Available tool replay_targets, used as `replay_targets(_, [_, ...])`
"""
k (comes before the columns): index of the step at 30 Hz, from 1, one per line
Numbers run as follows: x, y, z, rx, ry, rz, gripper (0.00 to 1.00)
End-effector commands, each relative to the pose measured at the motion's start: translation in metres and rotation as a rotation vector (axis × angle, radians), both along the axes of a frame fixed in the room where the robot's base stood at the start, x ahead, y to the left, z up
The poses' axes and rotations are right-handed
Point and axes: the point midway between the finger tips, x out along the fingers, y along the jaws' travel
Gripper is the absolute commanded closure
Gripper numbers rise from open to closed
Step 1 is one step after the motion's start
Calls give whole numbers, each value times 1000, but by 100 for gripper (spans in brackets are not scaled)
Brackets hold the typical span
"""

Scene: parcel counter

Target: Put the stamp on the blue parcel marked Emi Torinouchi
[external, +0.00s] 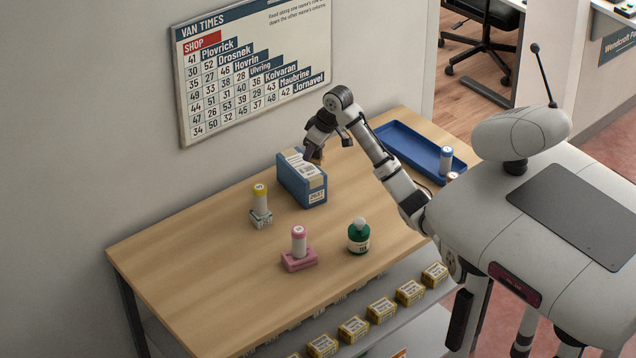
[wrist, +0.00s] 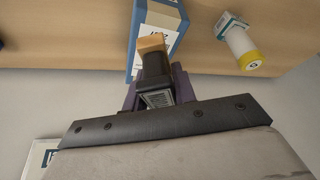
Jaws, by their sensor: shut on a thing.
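The blue parcel (external: 292,187) stands near the back of the counter, with white labels on its top and side; the name on it is too small to read. In the wrist view the parcel (wrist: 133,55) lies beyond my gripper. My gripper (external: 317,152) is over the parcel's right end in the external view. It is shut on what appears to be the stamp, a small piece with an orange-tan end (wrist: 152,42). Much of this piece is hidden or dark. I cannot tell whether it touches the parcel.
The counter's left end is clear.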

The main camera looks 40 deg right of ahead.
Motion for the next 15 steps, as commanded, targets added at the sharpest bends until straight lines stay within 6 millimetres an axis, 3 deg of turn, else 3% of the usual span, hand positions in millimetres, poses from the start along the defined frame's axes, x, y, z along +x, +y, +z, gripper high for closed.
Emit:
replay_targets(10, [-1,0,-38,0,2,0,96])
replay_targets(15, [0,0,-40,-1,-1,1,96])
